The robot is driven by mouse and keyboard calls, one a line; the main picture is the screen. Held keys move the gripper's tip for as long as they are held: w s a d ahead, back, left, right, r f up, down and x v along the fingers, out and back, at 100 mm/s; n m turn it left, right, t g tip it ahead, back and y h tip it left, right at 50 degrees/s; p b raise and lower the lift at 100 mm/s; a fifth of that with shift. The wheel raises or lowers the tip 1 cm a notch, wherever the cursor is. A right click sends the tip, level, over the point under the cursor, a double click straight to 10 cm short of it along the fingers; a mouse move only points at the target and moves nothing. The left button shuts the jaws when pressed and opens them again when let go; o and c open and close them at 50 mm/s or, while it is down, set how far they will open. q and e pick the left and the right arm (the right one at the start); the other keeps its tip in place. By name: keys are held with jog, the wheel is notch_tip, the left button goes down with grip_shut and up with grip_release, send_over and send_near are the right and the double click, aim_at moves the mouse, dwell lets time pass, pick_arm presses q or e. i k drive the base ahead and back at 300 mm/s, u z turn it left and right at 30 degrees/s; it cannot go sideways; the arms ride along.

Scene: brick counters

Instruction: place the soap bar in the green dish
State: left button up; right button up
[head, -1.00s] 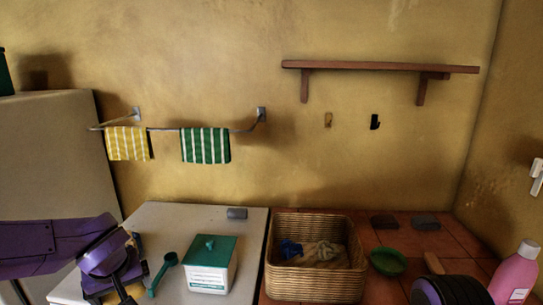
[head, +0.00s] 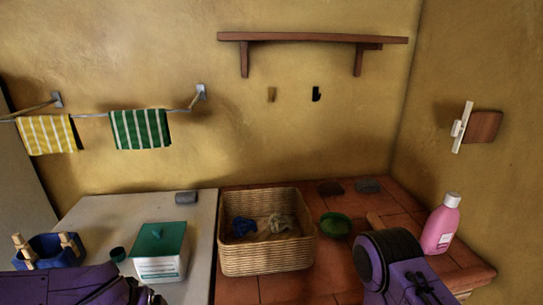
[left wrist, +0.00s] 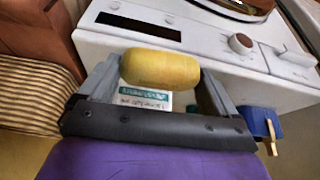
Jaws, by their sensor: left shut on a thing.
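A yellow soap bar (left wrist: 160,69) is held between the fingers of my left gripper (left wrist: 160,76) in the left wrist view. In the head view my left arm is low at the bottom left, with the gripper (head: 150,297) only partly in frame and the soap not distinguishable. The green dish (head: 335,224) sits on the red tiled counter, right of the wicker basket and well to the right of my left gripper. My right arm shows at the lower right of the head view, but its fingers are not visible.
The wicker basket (head: 268,262) with cloths stands between my left arm and the dish. A green-lidded box (head: 160,268), a blue pegged holder (head: 50,250) and a grey item (head: 186,197) are on the left. A pink bottle (head: 440,228) stands right, and dark blocks (head: 330,188) lie behind the dish.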

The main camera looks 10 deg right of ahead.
aim_at(335, 230)
jog(key=z, duration=1.15)
jog(key=k, duration=0.55)
jog(key=z, duration=3.05)
